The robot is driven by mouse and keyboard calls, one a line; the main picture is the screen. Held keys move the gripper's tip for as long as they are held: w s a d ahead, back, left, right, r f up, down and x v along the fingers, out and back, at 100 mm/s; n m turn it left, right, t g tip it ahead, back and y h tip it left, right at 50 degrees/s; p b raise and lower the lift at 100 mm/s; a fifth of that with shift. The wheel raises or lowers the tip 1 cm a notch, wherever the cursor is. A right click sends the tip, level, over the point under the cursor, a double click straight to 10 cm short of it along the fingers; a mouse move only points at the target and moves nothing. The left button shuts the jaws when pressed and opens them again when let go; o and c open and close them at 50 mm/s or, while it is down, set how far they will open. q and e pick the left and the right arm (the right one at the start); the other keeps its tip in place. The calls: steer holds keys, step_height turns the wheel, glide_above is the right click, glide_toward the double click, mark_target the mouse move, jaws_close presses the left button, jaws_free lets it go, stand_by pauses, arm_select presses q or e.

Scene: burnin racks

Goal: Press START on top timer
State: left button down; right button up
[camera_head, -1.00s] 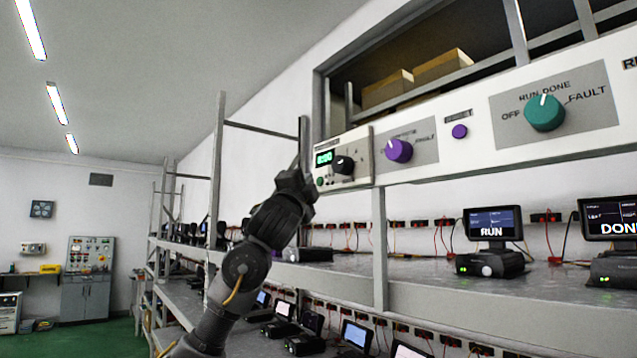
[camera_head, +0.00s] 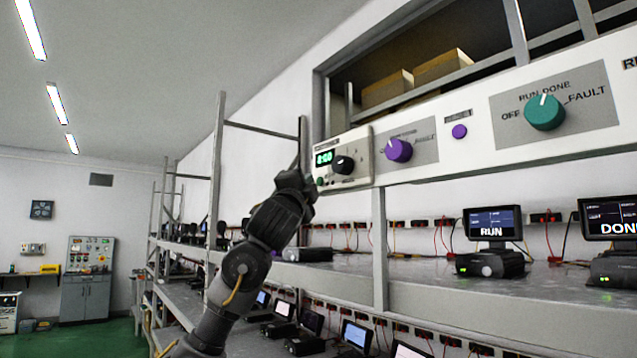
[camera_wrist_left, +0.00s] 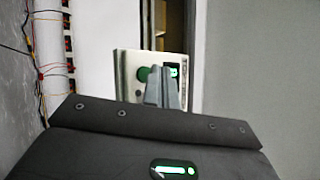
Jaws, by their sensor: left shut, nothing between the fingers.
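The top timer (camera_head: 356,172) is a white box at the left end of the white panel, with a lit green display reading about 8:00, a black knob and a small green button (camera_head: 320,182) low on its left. My left gripper (camera_head: 309,184) is just left of the timer, by that button. In the left wrist view the timer (camera_wrist_left: 125,68) stands ahead, and a green button (camera_wrist_left: 144,74) shows just left of the shut, empty fingers (camera_wrist_left: 163,88). I cannot tell whether the fingertips touch the timer. My right gripper is out of view.
The white panel also carries a purple knob (camera_head: 398,150), a small purple button (camera_head: 459,132) and a teal knob (camera_head: 544,113). A rack upright (camera_head: 379,250) stands below the timer. Shelves below hold several small devices with screens, one showing RUN (camera_head: 493,222).

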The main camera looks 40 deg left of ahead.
arm_select(q)
steer(key=shift+w, duration=0.1)
steer(key=shift+w+d, duration=0.15)
steer(key=shift+w, duration=0.15)
steer(key=shift+w+d, duration=0.1)
steer(key=shift+w, duration=0.3)
stand_by(0.9)
steer(key=shift+s, duration=0.15)
steer(key=shift+s+a, duration=0.25)
steer(key=shift+s, duration=0.4)
steer(key=s, duration=0.2)
steer(key=s+a+b, duration=0.1)
steer(key=s, duration=0.1)
steer(key=shift+s+a, duration=0.15)
steer(key=shift+s, duration=0.2)
